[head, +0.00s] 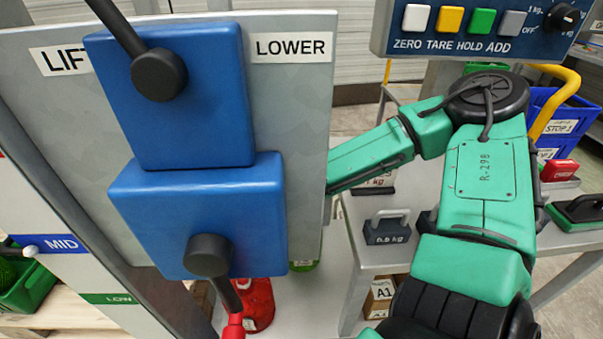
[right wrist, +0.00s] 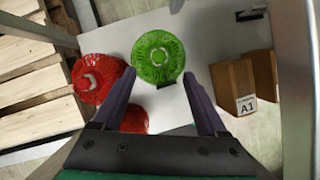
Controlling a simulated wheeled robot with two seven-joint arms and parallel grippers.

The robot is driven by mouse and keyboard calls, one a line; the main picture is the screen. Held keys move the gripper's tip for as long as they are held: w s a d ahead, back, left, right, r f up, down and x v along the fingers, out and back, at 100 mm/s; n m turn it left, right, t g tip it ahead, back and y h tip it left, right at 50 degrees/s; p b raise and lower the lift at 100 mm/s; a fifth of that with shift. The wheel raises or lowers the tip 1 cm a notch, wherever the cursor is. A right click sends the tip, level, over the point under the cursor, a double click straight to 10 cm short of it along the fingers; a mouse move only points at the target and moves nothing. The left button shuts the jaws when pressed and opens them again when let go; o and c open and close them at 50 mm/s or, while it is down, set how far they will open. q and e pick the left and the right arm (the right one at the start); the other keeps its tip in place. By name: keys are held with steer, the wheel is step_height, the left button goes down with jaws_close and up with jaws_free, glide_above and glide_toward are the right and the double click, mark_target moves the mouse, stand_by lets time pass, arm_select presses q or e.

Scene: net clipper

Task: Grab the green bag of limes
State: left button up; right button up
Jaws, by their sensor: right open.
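The green bag of limes (right wrist: 158,52) is a round green net bundle with a pale tie on top. It lies on a white surface in the right wrist view, just beyond my right gripper's fingertips. My right gripper (right wrist: 159,82) is open, with nothing between its dark fingers; I cannot tell the height left above the bag. In the head view only a green sliver (head: 306,266), probably this bag, shows beside the blue blocks. My right gripper is hidden there behind the grey panel. My left gripper is not in view.
Red net bags (right wrist: 95,78) lie close left of the green one, another (right wrist: 134,119) below it. Brown boxes (right wrist: 233,85) marked A1 stand to the right. The grey LIFT/LOWER panel (head: 290,110) with blue blocks (head: 205,215) stands before my right forearm. A weight (head: 386,230) rests on a table.

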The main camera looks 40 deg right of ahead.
steer(key=b+x, duration=0.1)
steer(key=x, duration=0.6)
steer(key=shift+w+d, duration=0.15)
steer(key=shift+r, duration=0.15)
jaws_close()
stand_by(0.9)
